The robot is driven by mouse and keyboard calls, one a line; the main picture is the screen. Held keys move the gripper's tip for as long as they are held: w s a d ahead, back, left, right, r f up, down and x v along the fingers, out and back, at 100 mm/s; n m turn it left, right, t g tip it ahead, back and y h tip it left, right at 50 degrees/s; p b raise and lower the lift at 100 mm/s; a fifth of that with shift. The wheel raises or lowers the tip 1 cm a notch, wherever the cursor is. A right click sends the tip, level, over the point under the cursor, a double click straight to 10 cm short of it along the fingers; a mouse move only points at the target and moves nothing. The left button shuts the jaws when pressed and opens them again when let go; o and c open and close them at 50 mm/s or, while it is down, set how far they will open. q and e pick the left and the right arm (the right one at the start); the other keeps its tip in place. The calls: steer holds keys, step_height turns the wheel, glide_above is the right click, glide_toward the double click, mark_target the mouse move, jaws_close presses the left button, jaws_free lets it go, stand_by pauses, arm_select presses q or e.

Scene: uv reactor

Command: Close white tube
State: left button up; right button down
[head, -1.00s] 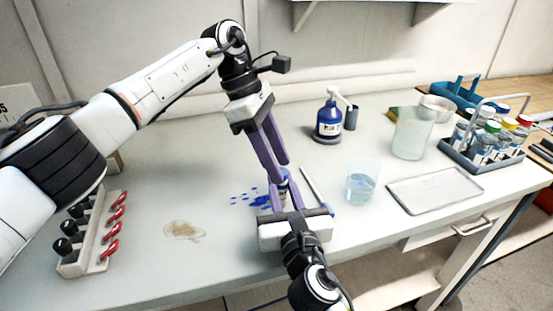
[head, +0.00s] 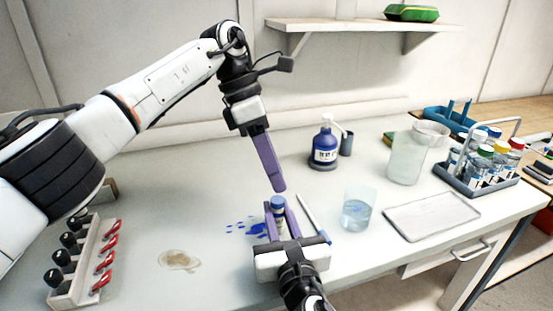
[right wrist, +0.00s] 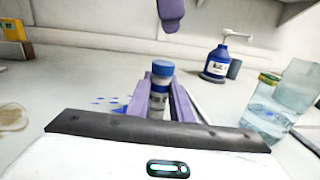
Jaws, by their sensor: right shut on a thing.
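A small tube (head: 277,215) with a blue cap (head: 278,201) stands upright between the purple fingers of my right gripper (head: 279,222), which is shut on it. The right wrist view shows the tube's pale labelled body (right wrist: 158,101) and the blue cap (right wrist: 163,68) on top. My left gripper (head: 279,188) is just above the cap, pointing down and apart from it. Its fingers are seen edge-on, so its opening cannot be told. A purple fingertip also shows above the cap in the right wrist view (right wrist: 171,18).
Blue spatters (head: 246,227) and a brownish puddle (head: 178,260) mark the bench. A beaker of liquid (head: 357,209), a blue pump bottle (head: 325,147), a metal tray (head: 433,216) and a tube rack (head: 476,186) stand right. Another rack (head: 77,268) is at front left.

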arm_select(q)
steer(key=n, duration=0.4)
steer(key=shift+d+r+y, duration=0.15)
steer(key=shift+y, duration=0.15)
steer(key=n, duration=0.4)
steer(key=shift+d+r+n, duration=0.1)
steer(key=shift+r+n, duration=0.05)
steer(key=shift+n, duration=0.15)
steer(key=n+y, duration=0.1)
steer(key=n, duration=0.3)
steer(key=shift+r+t, duration=0.15)
steer(key=shift+t, duration=0.15)
steer(key=n, duration=0.4)
steer(key=shift+r+y, duration=0.15)
steer(key=shift+y, duration=0.15)
steer(key=n, duration=0.4)
steer(key=shift+s+d+r+n, duration=0.1)
steer(key=shift+r+n, duration=0.1)
steer(key=shift+n, duration=0.2)
steer(key=n, duration=0.4)
steer(key=shift+r+t+y, duration=0.25)
steer(key=shift+t+y, duration=0.05)
steer(key=shift+y, duration=0.1)
steer(key=n, duration=0.4)
steer(key=shift+r+y, duration=0.2)
steer(key=shift+y, duration=0.1)
steer(key=n, duration=0.4)
steer(key=shift+r, duration=0.2)
steer(key=shift+f, duration=0.1)
